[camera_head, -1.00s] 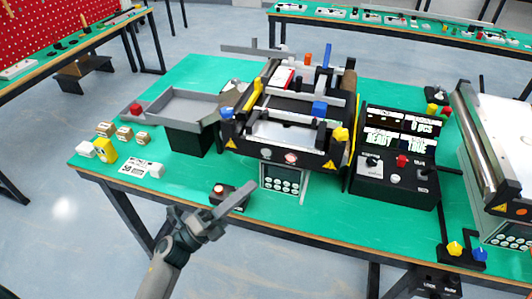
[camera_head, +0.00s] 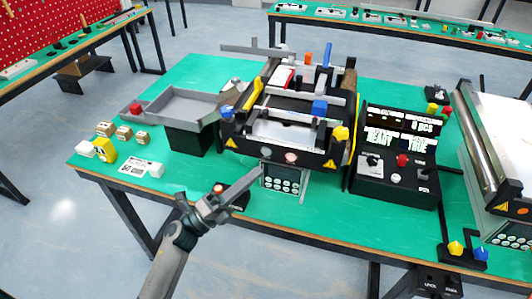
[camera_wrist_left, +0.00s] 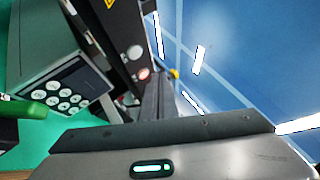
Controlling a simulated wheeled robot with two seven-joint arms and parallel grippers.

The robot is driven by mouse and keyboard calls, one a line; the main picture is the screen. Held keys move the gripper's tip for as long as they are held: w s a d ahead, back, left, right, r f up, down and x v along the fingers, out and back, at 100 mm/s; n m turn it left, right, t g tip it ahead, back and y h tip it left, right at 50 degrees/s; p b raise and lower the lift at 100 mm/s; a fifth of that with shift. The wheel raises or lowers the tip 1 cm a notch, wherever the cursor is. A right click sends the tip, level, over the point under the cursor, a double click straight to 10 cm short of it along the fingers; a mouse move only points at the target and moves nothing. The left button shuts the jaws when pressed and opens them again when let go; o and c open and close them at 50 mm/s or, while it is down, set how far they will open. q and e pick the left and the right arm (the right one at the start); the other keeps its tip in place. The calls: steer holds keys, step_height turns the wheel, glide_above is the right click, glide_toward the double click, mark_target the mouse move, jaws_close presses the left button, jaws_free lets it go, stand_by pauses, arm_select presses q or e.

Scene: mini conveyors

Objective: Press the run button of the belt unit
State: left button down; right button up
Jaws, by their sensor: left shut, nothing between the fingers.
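The belt unit (camera_head: 250,143) stands mid-table with a black front panel. Two round buttons sit on it, a whitish one (camera_head: 265,153) at left and a reddish-ringed one (camera_head: 291,157) at right. I cannot read which is run. The wrist view also shows the whitish button (camera_wrist_left: 134,52) and the reddish one (camera_wrist_left: 143,74). My left gripper (camera_head: 257,171) is shut and empty, its tips just below and in front of the panel's left part, apparently not touching. In the wrist view its dark fingers (camera_wrist_left: 158,98) point toward the panel. My right gripper is not in view.
A keypad box (camera_head: 282,179) sits under the belt unit. A black control console (camera_head: 397,180) stands right, a grey tray (camera_head: 180,93) left.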

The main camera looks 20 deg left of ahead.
mark_target(266, 152)
arm_select(q)
steer(key=shift+w+d+b, duration=0.1)
steer(key=shift+w+b, duration=0.4)
steer(key=shift+w, duration=1.65)
steer(key=shift+w, duration=0.15)
stand_by(0.4)
steer(key=shift+w, duration=0.25)
